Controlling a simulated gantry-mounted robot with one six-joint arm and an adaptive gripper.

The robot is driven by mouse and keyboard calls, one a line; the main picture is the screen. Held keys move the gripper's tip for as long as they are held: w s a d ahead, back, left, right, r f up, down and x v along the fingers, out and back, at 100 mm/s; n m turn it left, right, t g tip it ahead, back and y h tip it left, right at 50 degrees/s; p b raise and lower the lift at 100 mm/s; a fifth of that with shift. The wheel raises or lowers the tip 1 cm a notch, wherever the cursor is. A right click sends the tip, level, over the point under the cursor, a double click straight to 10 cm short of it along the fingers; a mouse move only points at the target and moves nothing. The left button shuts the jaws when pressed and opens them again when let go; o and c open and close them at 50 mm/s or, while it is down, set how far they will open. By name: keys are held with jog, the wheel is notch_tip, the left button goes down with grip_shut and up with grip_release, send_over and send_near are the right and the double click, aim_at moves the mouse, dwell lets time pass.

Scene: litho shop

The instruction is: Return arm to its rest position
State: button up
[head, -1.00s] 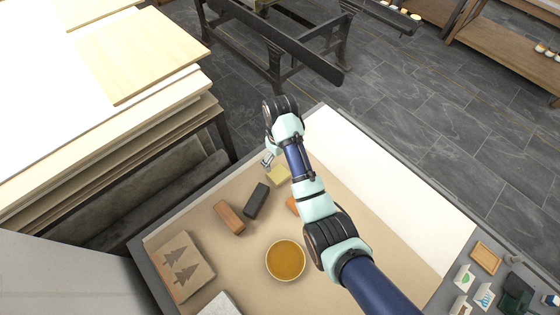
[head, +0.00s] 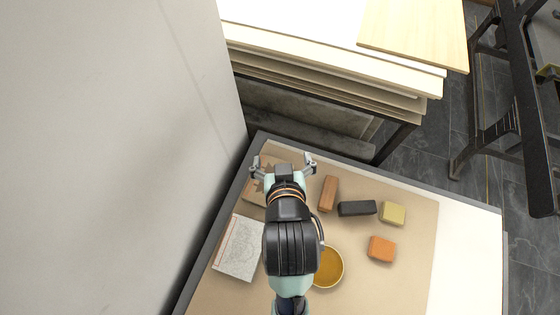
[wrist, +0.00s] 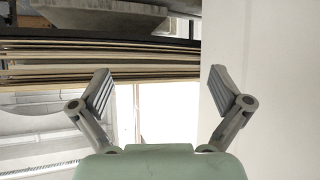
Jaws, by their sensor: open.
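My gripper (head: 284,166) is open and empty in the head view, over the far left part of the worktable (head: 470,206). It hides part of the tree-patterned block (head: 254,192) below it. In the wrist view my gripper (wrist: 160,92) has its two fingers spread wide with nothing between them. My arm reaches up from the bottom of the head view and covers part of the amber bowl (head: 328,268).
A brown block (head: 328,193), a black block (head: 357,208), a yellow block (head: 392,213) and an orange block (head: 381,249) lie right of my arm. A whitish slab (head: 238,248) lies left. Stacked boards (head: 330,62) stand behind; a pale wall (head: 110,150) is left.

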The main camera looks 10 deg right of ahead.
jog(key=shift+n+t+y, duration=0.3)
jog(key=shift+t+y, duration=0.2)
jog(key=shift+t, duration=0.3)
jog(key=a+r, duration=0.1)
jog(key=s+a+r, duration=0.2)
jog(key=a, duration=0.1)
jog(key=shift+s+r, duration=0.1)
jog(key=shift+r, duration=0.15)
notch_tip(320, 180, up, 25)
jog(key=p, duration=2.4)
jog(key=shift+f+p, duration=0.15)
jog(key=shift+p, duration=0.25)
jog(key=shift+d, duration=0.1)
